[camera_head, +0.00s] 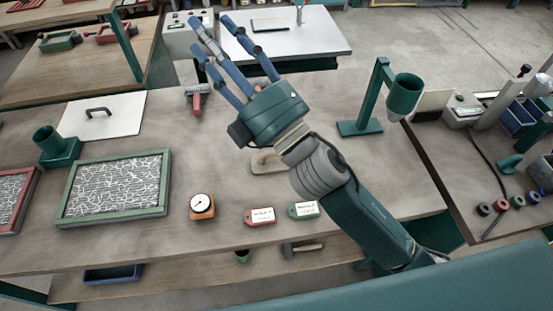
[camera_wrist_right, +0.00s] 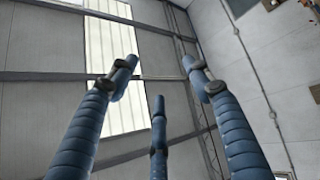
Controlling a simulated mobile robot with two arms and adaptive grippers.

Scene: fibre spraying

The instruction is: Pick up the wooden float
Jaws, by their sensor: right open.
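The wooden float (camera_head: 266,162) seems to be the tan piece with a handle lying on the workbench, partly hidden under my right wrist in the head view. My right gripper (camera_head: 229,62) is raised above the bench, its blue fingers spread open and pointing away toward the back. It is empty and apart from the float. In the right wrist view the open fingers (camera_wrist_right: 158,85) point at the wall and window, with nothing between them. My left gripper is not in view.
A green-framed panel (camera_head: 114,188), an orange dial gauge (camera_head: 202,206), a red tag (camera_head: 259,217) and a green tag (camera_head: 304,209) lie on the bench. A red-handled brush (camera_head: 197,99) lies behind. A green stand with a cup (camera_head: 372,105) rises at right.

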